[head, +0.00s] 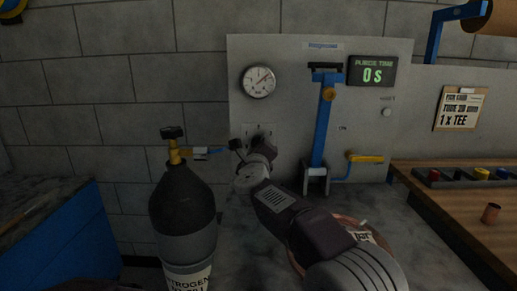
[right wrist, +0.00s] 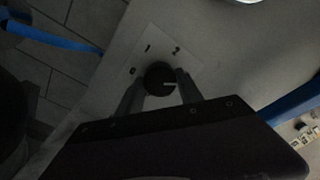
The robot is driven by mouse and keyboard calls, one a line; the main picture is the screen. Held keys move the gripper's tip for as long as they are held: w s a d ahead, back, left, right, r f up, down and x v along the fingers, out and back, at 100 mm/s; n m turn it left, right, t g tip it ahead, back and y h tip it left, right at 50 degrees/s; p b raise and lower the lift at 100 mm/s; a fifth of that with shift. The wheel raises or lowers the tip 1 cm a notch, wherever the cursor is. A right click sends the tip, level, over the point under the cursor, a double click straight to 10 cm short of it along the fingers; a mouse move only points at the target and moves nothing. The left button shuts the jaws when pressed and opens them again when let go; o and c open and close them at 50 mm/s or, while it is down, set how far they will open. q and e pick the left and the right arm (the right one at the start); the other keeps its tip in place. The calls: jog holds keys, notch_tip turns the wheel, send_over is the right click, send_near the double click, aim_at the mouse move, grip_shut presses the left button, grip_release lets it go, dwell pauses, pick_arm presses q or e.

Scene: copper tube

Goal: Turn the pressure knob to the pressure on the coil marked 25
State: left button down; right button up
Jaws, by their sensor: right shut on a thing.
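The black pressure knob (right wrist: 160,76) sits on a pale plate (right wrist: 180,38) with marks that look like 0, 1 and 2. A light line on the knob points right in the right wrist view. My right gripper (right wrist: 160,84) is shut on the knob, one finger on each side. In the head view, my right gripper (head: 244,150) covers the knob, and the plate (head: 258,130) shows behind it. A copper coil (head: 296,262) lies on the bench, mostly hidden by my right arm; its label (head: 365,236) is partly covered and unreadable. My left gripper is not in view.
A round gauge (head: 258,81) is above the plate; its reading is too small to tell. A nitrogen bottle (head: 185,212) stands left of my gripper. A blue upright (head: 322,120) and yellow valve handle (head: 366,158) are to the right. The purge display (head: 372,71) reads 0 s.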

jog(key=shift+f+m, duration=0.1)
jog(key=shift+m, duration=0.3)
jog(key=o, duration=1.4)
jog(key=s+b, duration=0.1)
jog(key=s, duration=0.8)
jog(key=shift+a, duration=0.2)
